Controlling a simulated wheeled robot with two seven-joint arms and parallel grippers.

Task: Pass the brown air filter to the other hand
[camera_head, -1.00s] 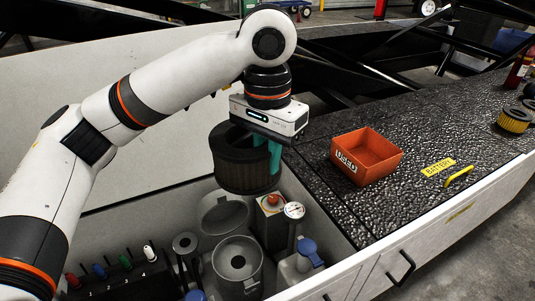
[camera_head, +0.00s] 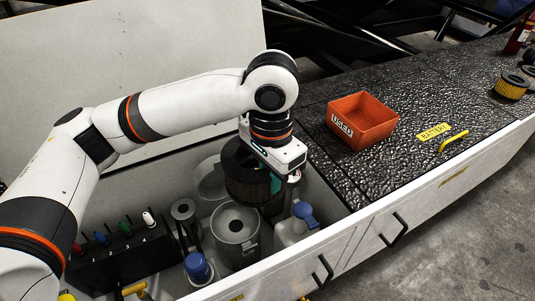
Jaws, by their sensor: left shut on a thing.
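The brown air filter (camera_head: 246,178) is a dark pleated cylinder above the open compartment of the white cabinet. My left gripper (camera_head: 274,182) is shut on its right side, with a teal finger showing against it. The arm and gripper body hide part of the filter's top. The filter hangs beside and above a grey round canister (camera_head: 236,227). My right gripper is not in view.
An orange bin (camera_head: 363,121) sits on the black textured top, right of the gripper. A yellow filter (camera_head: 511,87) stands farther right. The compartment holds a blue-capped jug (camera_head: 297,228), a blue cap (camera_head: 198,268) and a row of coloured knobs (camera_head: 117,238).

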